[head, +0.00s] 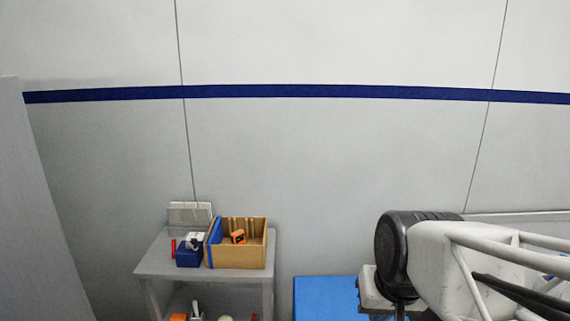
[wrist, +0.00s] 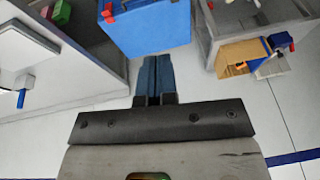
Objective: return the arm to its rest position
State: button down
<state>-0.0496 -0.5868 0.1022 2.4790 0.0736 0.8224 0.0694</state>
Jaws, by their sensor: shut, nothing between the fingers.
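My gripper (wrist: 154,60) shows in the wrist view with its two dark blue fingers side by side, closed together and empty. The fingers point toward a blue box (wrist: 150,22) at the top of the wrist view, and I cannot tell how far apart they are. In the head view my white and black arm reaches in from the lower right, and the blue box (head: 322,295) stands to its left. The gripper's fingertips are not visible in the head view.
A grey shelf unit (head: 152,262) stands left of the blue box, holding an open wooden box (head: 238,258), a small blue item (head: 188,257) and other small things. It also shows at right in the wrist view (wrist: 206,52). A grey panel (head: 30,200) stands at far left. Pale floor lies between the furniture.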

jog(key=shift+n+g+h, duration=0.3)
jog(key=shift+g+h, duration=0.2)
jog(key=shift+g, duration=0.1)
jog(key=s+d, duration=0.2)
jog(key=s, duration=0.1)
jog(key=s+d+f, duration=0.1)
jog(key=shift+s, duration=0.4)
